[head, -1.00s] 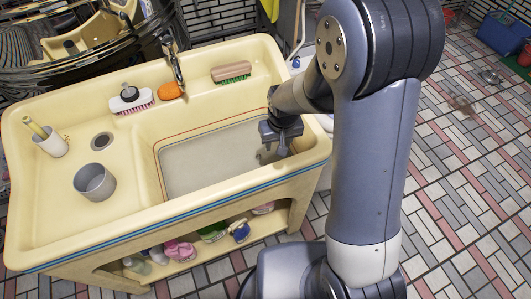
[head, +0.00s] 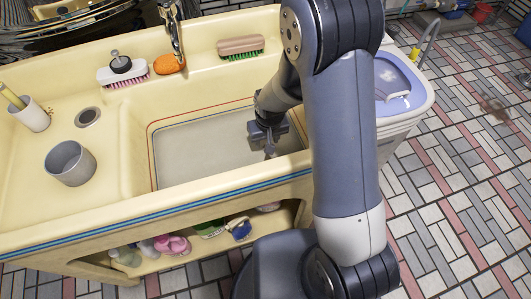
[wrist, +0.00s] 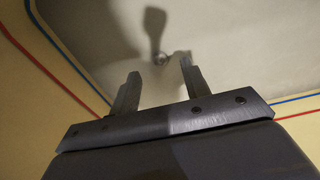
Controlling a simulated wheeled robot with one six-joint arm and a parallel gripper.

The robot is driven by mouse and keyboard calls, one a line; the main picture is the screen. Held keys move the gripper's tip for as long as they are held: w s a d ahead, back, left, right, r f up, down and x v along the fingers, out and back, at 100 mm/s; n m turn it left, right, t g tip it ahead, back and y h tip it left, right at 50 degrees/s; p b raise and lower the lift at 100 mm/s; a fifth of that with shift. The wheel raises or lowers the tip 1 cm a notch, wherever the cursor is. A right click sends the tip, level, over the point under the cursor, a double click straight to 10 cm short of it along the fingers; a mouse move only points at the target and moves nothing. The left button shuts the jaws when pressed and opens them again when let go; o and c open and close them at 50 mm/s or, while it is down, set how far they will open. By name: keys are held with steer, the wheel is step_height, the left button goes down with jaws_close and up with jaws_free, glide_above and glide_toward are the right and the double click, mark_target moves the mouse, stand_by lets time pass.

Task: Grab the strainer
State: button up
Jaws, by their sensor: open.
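My gripper (head: 271,152) is open and points down into the sunken basin (head: 195,150) of the cream sink, near its right end. In the wrist view its two fingers (wrist: 160,70) stand apart with nothing held between them. A small shiny round metal piece (wrist: 173,57), which may be the strainer, shows on the pale basin floor beyond the fingertips, partly behind the right finger. It is too small to tell its form. In the head view my arm and the basin's front wall hide that spot.
Basin walls with red and blue stripes stand close around my gripper. Brushes (head: 241,47), an orange sponge (head: 169,65) and a faucet (head: 175,35) line the back. A grey cup (head: 70,163) stands on the left counter. A white washer (head: 405,95) is at right.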

steer(key=f, duration=0.2)
steer(key=w+f, duration=0.1)
steer(key=f, duration=0.1)
steer(key=shift+w+a+f, duration=0.1)
steer(key=shift+f, duration=0.3)
steer(key=shift+c, duration=0.6)
jaws_close()
